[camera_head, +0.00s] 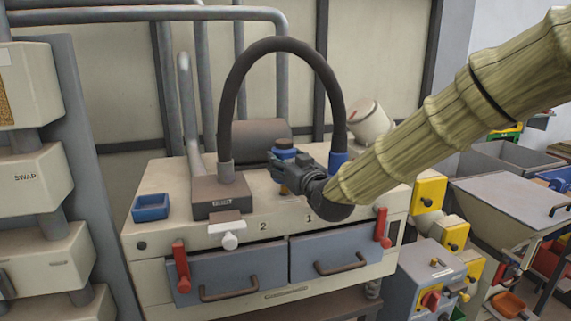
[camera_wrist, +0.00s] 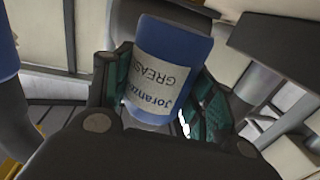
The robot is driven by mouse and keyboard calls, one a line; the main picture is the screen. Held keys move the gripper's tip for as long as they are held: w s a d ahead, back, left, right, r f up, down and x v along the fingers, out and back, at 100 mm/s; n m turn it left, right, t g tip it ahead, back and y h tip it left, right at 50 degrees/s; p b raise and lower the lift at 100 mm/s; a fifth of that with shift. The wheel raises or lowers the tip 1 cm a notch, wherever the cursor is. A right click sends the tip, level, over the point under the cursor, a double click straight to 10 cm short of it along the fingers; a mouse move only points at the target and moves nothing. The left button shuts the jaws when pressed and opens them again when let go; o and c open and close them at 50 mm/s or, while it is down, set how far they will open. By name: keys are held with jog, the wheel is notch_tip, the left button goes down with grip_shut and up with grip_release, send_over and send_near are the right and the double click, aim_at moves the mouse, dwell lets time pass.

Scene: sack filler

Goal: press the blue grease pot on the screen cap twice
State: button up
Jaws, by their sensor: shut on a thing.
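The grease pot (camera_wrist: 172,75) is a blue cylinder with a white label reading GREASE. In the wrist view it sits between the green-padded fingers of my gripper (camera_wrist: 160,100), which is shut on it. In the head view my gripper (camera_head: 286,172) is over the top of the cream cabinet, near the number 1. A blue round piece with a knob-like top (camera_head: 284,150) shows right at the fingers; I cannot tell whether it is the pot or the screen cap. I cannot make out a separate screen cap in either view, nor any contact between pot and cap.
A black hose (camera_head: 240,85) arches over the cabinet (camera_head: 180,185) behind my gripper, its right end in a blue collar (camera_head: 338,160). A blue tray (camera_head: 150,207) lies at the cabinet's left. Two grey drawers (camera_head: 238,275) with red levers face front. A white tilted container (camera_head: 368,120) stands behind.

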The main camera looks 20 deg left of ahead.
aim_at(288, 147)
jog(key=shift+r+p, duration=0.8)
jog(key=shift+r, duration=1.45)
